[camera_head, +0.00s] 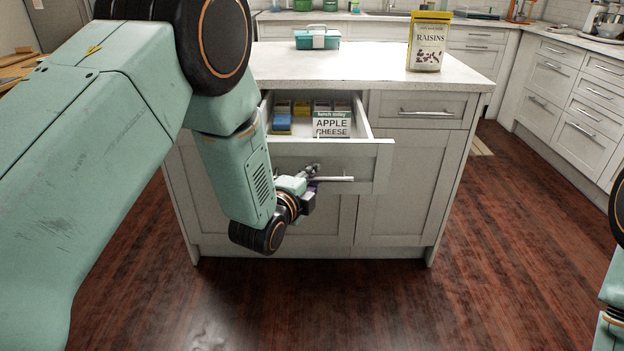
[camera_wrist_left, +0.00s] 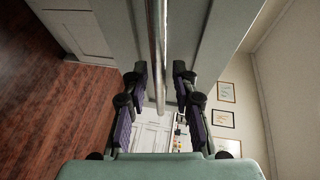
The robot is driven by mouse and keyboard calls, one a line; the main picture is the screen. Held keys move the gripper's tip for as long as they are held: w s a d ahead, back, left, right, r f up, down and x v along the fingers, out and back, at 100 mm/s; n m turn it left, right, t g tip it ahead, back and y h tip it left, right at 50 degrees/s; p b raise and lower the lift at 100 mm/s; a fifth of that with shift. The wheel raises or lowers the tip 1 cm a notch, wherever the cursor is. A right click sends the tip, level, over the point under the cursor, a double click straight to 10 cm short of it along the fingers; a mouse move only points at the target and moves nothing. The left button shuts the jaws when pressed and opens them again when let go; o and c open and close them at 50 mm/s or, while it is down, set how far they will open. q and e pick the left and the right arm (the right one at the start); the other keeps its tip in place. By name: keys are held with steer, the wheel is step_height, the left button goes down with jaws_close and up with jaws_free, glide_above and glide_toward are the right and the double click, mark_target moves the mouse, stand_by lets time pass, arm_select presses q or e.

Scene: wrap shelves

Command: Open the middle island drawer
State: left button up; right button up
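The island (camera_head: 400,185) has a drawer (camera_head: 379,165) standing pulled out, its inside visible from above. The drawer has a thin metal bar handle (camera_head: 340,179) on its front. My left gripper (camera_head: 314,178) is at this handle, low in front of the drawer. In the left wrist view, the handle bar (camera_wrist_left: 158,40) runs between the two fingers of the gripper (camera_wrist_left: 160,75). The fingers stand apart, with a gap beside the bar, and look open around it. Part of the drawer front is hidden by my left arm. My right gripper is out of view.
Inside the drawer are an apple cheese box (camera_head: 332,125) and several small packages. A raisins bag (camera_head: 428,42) and a teal case (camera_head: 317,39) stand on the countertop. A shut drawer (camera_head: 422,110) is at the right. The wood floor (camera_head: 500,260) in front is clear.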

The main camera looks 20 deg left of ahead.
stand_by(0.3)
arm_select(q)
steer(key=v, duration=1.2)
steer(key=shift+d, duration=0.1)
